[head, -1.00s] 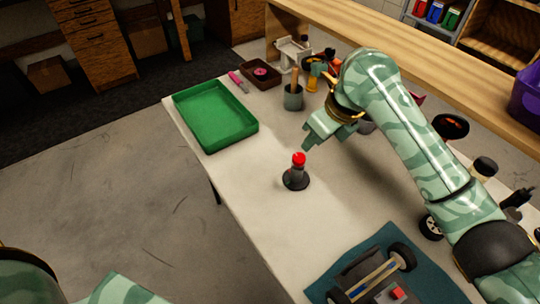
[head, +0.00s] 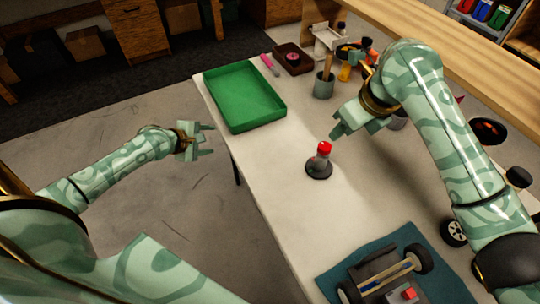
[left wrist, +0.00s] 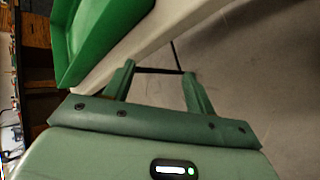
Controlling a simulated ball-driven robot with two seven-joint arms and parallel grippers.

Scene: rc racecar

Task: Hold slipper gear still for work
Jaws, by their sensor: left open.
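I cannot tell for sure which thing is the slipper gear. A dark piece with a red top (head: 323,149) stands upright on a round black base on the white table. My right gripper (head: 340,132) is just above and to the right of it, apart from it; its jaw gap is not clear. A small pink round part (head: 292,57) lies in a dark brown tray (head: 304,66) at the back. My left gripper (head: 211,141) is open and empty, left of the table edge over the floor. In the left wrist view its two fingers (left wrist: 158,70) stand apart with nothing between them.
A green tray (head: 245,127) lies at the table's left edge; it also shows in the left wrist view (left wrist: 100,35). A car chassis (head: 375,275) rests on a blue mat (head: 330,285) at the front. A grey cup (head: 324,90) stands behind. The table's left middle is clear.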

